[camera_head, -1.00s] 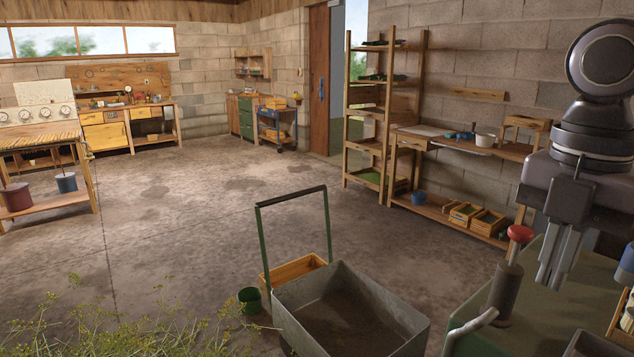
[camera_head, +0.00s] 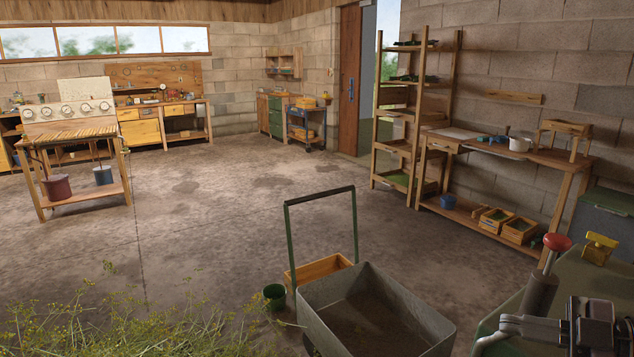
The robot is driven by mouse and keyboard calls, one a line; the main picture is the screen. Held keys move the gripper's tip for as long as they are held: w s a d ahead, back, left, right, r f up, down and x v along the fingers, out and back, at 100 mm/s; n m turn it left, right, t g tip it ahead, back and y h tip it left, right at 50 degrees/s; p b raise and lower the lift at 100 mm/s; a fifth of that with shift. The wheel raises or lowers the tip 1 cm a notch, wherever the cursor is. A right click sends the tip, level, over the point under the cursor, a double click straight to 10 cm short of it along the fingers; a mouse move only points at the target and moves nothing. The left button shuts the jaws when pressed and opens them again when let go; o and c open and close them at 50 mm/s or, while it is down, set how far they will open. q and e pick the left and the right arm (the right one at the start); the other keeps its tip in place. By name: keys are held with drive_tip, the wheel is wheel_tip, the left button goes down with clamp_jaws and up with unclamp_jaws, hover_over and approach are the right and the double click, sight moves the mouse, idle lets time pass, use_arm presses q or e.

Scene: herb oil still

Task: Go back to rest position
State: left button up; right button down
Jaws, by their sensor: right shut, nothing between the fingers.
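My right gripper (camera_head: 532,328) is low at the right edge of the head view. Its fingers are shut with nothing between them and point left, in front of the green machine top (camera_head: 595,285). The fingers lie close to a pale bent pipe (camera_head: 492,336) in the picture; I cannot tell whether they touch. A dark lever with a red knob (camera_head: 557,242) stands just behind the gripper. My left gripper is not in view.
A grey metal cart (camera_head: 420,318) with a green handle stands left of the machine. Leafy herbs (camera_head: 120,325) fill the lower left. A yellow fitting (camera_head: 600,248) sits on the machine. A wooden bench (camera_head: 545,158) stands along the right wall. The middle floor is clear.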

drive_tip(key=s+f+m+t+h, duration=0.3)
drive_tip(key=f+m+t+h, duration=0.35)
drive_tip(key=f+m, duration=0.8)
drive_tip(key=s+a+f+m+g+h, duration=0.1)
drive_tip(key=s+a+f+g+h, duration=0.1)
drive_tip(key=s+a+f, duration=0.3)
drive_tip(key=s+a+f+g+h, duration=0.2)
drive_tip(key=s+a+f, duration=0.3)
drive_tip(key=f, duration=0.7)
drive_tip(key=shift+s+a+m+g, duration=0.15)
drive_tip(key=shift+a+m+g, duration=0.2)
drive_tip(key=shift+a+g, duration=0.4)
drive_tip(key=shift+d, duration=0.2)
